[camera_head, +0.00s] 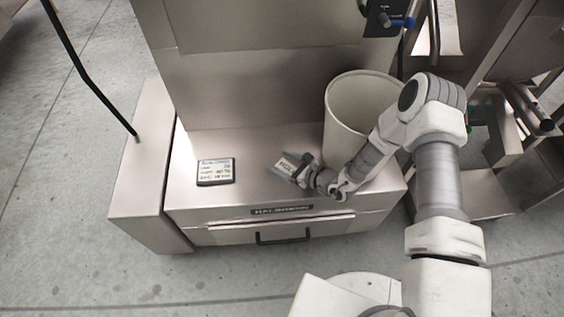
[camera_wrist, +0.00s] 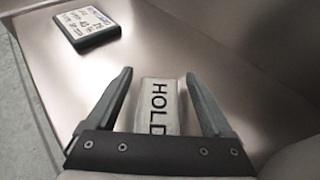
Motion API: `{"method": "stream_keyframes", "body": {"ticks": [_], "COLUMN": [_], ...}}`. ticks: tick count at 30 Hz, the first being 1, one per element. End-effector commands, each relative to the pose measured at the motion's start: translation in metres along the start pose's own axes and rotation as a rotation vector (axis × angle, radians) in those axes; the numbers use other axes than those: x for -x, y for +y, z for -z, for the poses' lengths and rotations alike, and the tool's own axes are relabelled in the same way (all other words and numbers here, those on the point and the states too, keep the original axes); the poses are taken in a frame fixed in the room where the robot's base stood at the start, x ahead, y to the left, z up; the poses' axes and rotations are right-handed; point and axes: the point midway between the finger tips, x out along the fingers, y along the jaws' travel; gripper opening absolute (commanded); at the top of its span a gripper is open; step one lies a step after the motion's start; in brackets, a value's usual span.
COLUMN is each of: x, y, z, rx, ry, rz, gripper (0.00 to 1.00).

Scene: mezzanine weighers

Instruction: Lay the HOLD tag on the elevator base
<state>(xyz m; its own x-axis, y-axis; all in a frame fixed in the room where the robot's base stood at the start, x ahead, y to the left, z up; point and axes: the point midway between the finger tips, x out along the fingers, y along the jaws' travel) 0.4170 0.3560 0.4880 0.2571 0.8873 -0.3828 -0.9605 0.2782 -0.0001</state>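The HOLD tag (camera_head: 286,166) is a small pale plate with black lettering. It appears to lie on the flat steel top of the elevator base (camera_head: 253,152), left of the white bin. My gripper (camera_head: 281,163) reaches over it from the right. In the wrist view, my gripper (camera_wrist: 160,73) is open, with one finger on each side of the HOLD tag (camera_wrist: 159,108). A narrow gap shows between the tag and each finger. The tag's near end is hidden behind the gripper's dark crosspiece.
A dark-framed card (camera_head: 215,171) with handwriting lies on the steel top to the left; it also shows in the wrist view (camera_wrist: 91,27). A white bin (camera_head: 341,123) stands close behind my wrist. A drawer with a black handle (camera_head: 283,238) is in front.

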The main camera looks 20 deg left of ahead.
Motion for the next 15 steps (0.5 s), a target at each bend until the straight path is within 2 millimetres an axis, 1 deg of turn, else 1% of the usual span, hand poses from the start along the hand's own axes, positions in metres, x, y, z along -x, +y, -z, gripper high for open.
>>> {"method": "stream_keyframes", "body": {"ticks": [6,9,11,14,15], "x": [0.000,0.002,0.009,0.027,0.036], "y": [0.000,0.000,-0.001,-0.001,-0.001], "z": [-0.001,-0.005,-0.004,-0.005,-0.006], "rx": [0.000,0.000,-0.001,-0.003,-0.003], "ry": [0.000,0.000,0.001,0.002,0.002], "rz": [0.000,0.000,0.002,0.002,0.003], "gripper": [0.85,0.85,0.85,0.85,0.85]}}
